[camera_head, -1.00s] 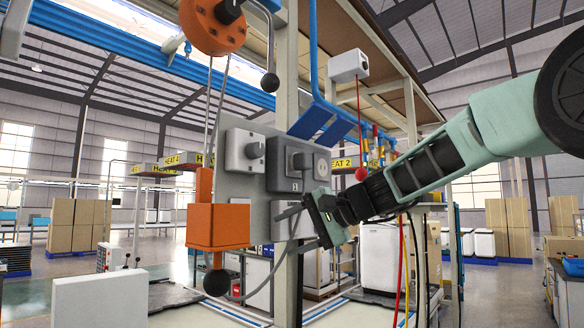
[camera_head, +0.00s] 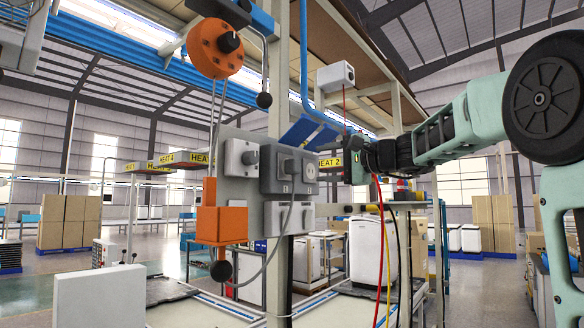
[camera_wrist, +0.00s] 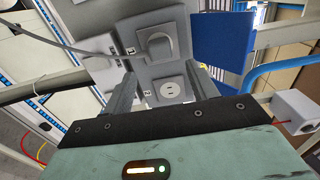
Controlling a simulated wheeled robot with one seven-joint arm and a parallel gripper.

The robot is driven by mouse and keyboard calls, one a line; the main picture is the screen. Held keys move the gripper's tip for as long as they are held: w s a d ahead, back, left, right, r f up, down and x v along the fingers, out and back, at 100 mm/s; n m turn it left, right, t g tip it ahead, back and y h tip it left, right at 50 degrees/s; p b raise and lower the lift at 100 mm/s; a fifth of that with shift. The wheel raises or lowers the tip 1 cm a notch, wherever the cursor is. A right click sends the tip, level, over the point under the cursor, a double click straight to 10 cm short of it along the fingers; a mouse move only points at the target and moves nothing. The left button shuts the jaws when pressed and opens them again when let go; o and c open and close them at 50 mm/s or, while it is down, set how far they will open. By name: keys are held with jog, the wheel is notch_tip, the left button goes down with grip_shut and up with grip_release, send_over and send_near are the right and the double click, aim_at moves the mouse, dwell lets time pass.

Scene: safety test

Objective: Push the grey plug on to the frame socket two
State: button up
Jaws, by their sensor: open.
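The grey plug (camera_head: 290,168) sits at the left socket, marked 1, of a dark grey socket box (camera_head: 269,178) on the frame's panel. Its grey cable (camera_head: 280,238) loops down below the box. The right socket, marked 2, is the empty round socket two (camera_head: 310,173). In the wrist view the plug (camera_wrist: 158,43) is beyond the fingertips, and socket two (camera_wrist: 170,89) shows between the fingers. My gripper (camera_head: 347,160) is open and empty, right of the box and apart from the plug. How deep the plug sits cannot be told.
A light grey switch box (camera_head: 240,158) is left of the sockets, and more grey boxes (camera_head: 287,217) are below. An orange hoist block (camera_head: 222,224) hangs at the left. A blue plate (camera_head: 309,133) juts out above. Red and yellow cables (camera_head: 379,240) hang below my gripper.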

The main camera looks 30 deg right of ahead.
aim_at(298, 166)
jog(key=shift+p+x, duration=0.8)
jog(key=shift+x, duration=3.7)
jog(key=shift+b, duration=0.8)
grip_shut()
jog(key=shift+b+v, duration=1.65)
jog(key=shift+v, duration=1.35)
